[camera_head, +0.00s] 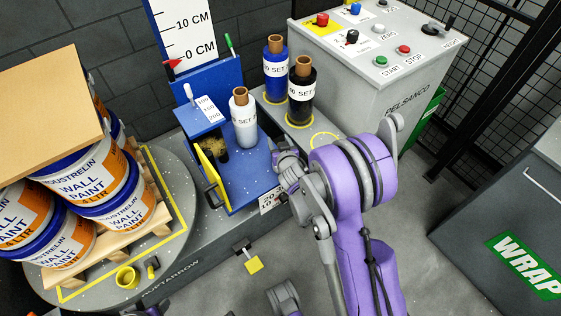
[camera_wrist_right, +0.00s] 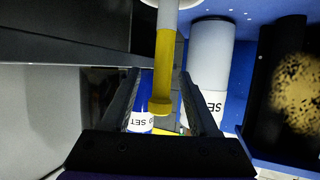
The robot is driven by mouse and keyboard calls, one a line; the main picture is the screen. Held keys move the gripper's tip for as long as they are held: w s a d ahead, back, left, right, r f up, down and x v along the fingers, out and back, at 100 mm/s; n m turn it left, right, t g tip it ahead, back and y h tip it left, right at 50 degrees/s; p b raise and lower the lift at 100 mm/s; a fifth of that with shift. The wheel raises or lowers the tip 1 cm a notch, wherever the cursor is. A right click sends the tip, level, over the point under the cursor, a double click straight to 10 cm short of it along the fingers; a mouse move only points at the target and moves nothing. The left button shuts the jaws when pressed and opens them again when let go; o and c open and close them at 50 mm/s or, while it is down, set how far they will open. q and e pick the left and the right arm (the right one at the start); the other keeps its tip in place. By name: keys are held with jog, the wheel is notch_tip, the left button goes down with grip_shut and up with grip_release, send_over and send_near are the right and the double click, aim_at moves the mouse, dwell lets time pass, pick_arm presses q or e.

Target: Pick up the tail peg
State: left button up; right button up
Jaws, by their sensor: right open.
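A yellow peg with a flanged end and a pale upper part, probably the tail peg (camera_wrist_right: 163,70), stands between the fingers of my right gripper (camera_wrist_right: 160,76) in the right wrist view. The fingers are open on both sides of it, with a gap showing. In the head view my right gripper (camera_head: 280,168) is at the right side of the blue cabinet (camera_head: 245,180); I cannot make out the peg there. Dark parts at the bottom edge, perhaps my left gripper (camera_head: 152,309), are mostly cut off.
A white roll (camera_head: 243,118) stands on the blue cabinet, with blue (camera_head: 275,68) and black (camera_head: 301,90) rolls behind. An open yellow-edged door (camera_head: 211,177) is at its front. Paint pails (camera_head: 95,180) stand on a pallet at the left. The grey control box (camera_head: 370,75) is at the back right.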

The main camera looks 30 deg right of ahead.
grip_shut()
dwell(1.3)
